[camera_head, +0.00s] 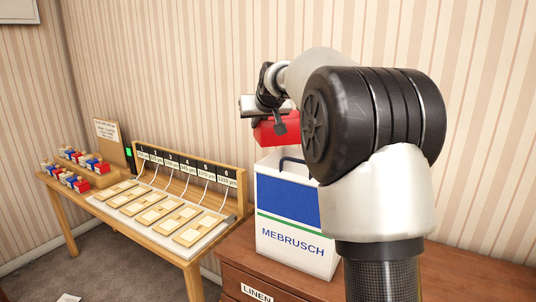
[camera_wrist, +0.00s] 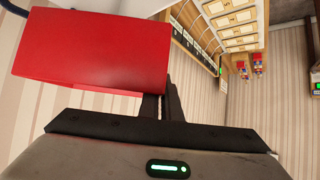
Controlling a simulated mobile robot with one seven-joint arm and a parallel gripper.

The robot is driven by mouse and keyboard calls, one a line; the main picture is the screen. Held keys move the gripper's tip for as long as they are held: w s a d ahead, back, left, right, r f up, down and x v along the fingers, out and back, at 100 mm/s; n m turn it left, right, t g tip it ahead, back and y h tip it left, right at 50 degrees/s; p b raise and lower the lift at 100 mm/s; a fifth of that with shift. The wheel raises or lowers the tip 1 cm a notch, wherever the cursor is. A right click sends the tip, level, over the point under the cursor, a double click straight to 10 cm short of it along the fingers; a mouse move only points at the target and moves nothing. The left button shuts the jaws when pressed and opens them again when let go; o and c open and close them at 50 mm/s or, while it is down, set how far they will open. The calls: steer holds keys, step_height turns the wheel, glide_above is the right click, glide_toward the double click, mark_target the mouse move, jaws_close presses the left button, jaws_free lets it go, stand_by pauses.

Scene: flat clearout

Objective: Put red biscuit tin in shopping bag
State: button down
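The red biscuit tin (camera_head: 276,131) is a plain red box held in the air by my gripper (camera_head: 279,119). In the wrist view the tin (camera_wrist: 90,50) fills the upper left, and my gripper (camera_wrist: 162,106) is shut on it near its right end; the tin hides part of the fingers. The shopping bag (camera_head: 287,232) is white with a blue panel, a green stripe and "MEBRUSCH" lettering. It stands upright with a dark blue handle, and the tin is above its open top. My arm covers the bag's right side, and its inside is hidden.
The bag stands on a brown wooden dresser (camera_head: 240,262) with a "LINEN" label. To the left, a wooden table holds a numbered display board (camera_head: 190,170) with several pale pads. Small red, white and blue items (camera_head: 80,170) sit on a stepped rack farther left.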

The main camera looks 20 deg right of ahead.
mark_target(257, 139)
steer(key=shift+f, duration=2.45)
steer(key=shift+b, duration=0.3)
steer(key=shift+f, duration=0.35)
steer(key=c, duration=2)
jaws_free()
